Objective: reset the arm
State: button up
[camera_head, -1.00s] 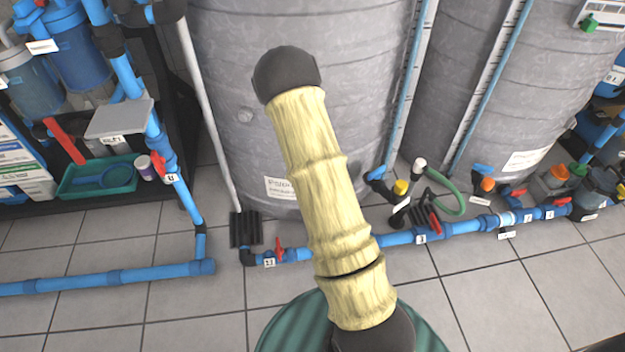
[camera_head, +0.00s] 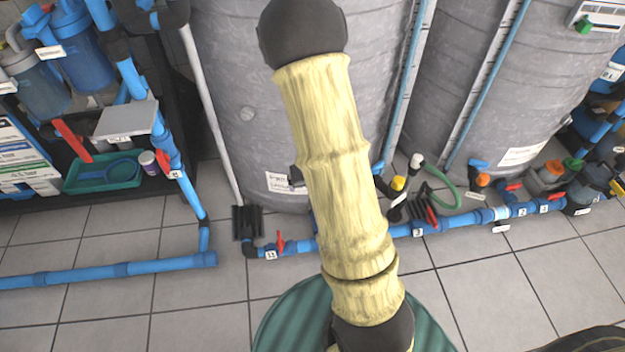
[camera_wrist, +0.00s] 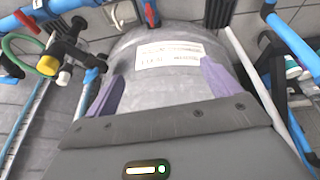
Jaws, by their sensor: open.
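My arm, in a cream sleeve, rises through the middle of the head view and hides most or all of my gripper there. In the wrist view my gripper (camera_wrist: 162,80) shows two purple fingers set wide apart, with nothing between them. Beyond the fingers is a grey tank (camera_wrist: 165,85) with a white label (camera_wrist: 172,53), apparently seen upside down. In the head view the grey tank (camera_head: 235,60) stands behind my arm, its label partly covered. I cannot tell the exact gap between the fingers and the tank.
A second grey tank (camera_head: 460,90) stands at right. Blue pipes (camera_head: 125,269) with red valve handles run low along the floor. A rack at left holds a green tray (camera_head: 100,184) and blue filter housings (camera_head: 80,50). Tiled floor (camera_head: 200,310) lies clear in front.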

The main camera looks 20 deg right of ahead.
dwell(0.4)
jog(key=s+a+r+n+y+p, duration=0.1)
jog(key=s+a+r+p, duration=0.25)
jog(key=r, duration=0.45)
jog(key=s+a+r+n+g+p, duration=0.1)
jog(key=s+a+r+p, duration=0.25)
jog(key=r, duration=0.45)
jog(key=s+a+r+n+y+p, duration=0.1)
jog(key=s+a+r+p, duration=0.25)
jog(key=r, duration=0.45)
notch_tip(320, 180, up, 37)
jog(key=d+p, duration=0.1)
jog(key=p, duration=3.5)
jog(key=shift+s, duration=0.3)
jog(key=shift+c, duration=0.4)
